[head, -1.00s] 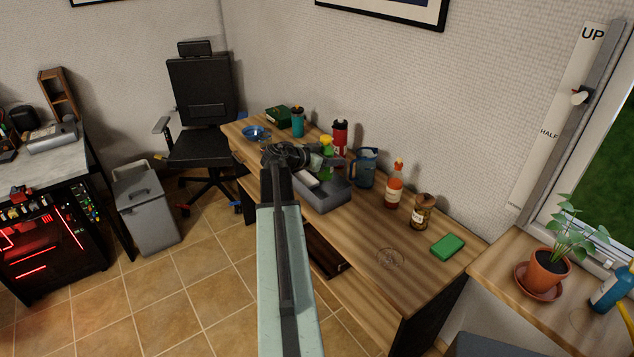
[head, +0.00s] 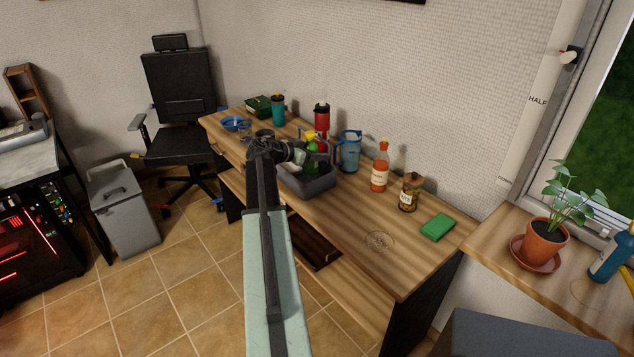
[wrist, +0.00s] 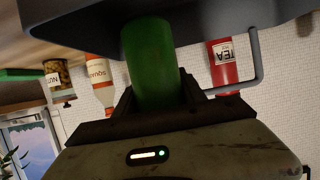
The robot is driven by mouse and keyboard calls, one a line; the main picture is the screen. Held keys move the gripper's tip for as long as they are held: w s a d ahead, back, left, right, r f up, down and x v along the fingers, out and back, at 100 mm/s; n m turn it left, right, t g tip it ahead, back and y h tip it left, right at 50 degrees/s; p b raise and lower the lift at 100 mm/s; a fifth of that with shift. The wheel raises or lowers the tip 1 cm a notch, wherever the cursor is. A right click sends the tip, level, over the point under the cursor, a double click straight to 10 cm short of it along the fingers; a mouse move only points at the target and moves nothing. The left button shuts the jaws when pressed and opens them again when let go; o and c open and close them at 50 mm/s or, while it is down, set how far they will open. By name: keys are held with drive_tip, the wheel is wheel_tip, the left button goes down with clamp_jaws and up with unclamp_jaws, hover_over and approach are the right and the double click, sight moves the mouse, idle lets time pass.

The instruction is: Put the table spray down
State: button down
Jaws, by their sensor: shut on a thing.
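The table spray, a green bottle (wrist: 150,65), is between my gripper's jaws and fills much of the wrist view. In the head view the green bottle (head: 313,150) shows partly behind my gripper (head: 302,152), above or within the grey caddy (head: 308,187) on the wooden desk (head: 345,215). My gripper is shut on the bottle. The caddy's grey wall and handle (wrist: 256,60) show close by in the wrist view, which looks upside down. Whether the bottle's base touches the caddy floor is hidden.
A blue jug (head: 349,152), a red bottle (head: 321,117), a sauce bottle (head: 380,168) and a nut jar (head: 410,193) stand near the caddy. A green sponge (head: 437,227) lies right. The desk's front right is mostly clear. A potted plant (head: 546,240) stands by the window.

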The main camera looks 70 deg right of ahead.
sight(316, 165)
wheel_tip(316, 165, down, 6)
drive_tip(key=b, duration=0.4)
drive_tip(key=shift+r, duration=0.3)
drive_tip(key=shift+f, duration=0.15)
drive_tip(key=c, duration=0.7)
unclamp_jaws()
drive_tip(key=shift+r, duration=0.25)
drive_tip(key=p+v, duration=0.4)
drive_tip(key=v, duration=0.8)
drive_tip(key=shift+p, duration=0.3)
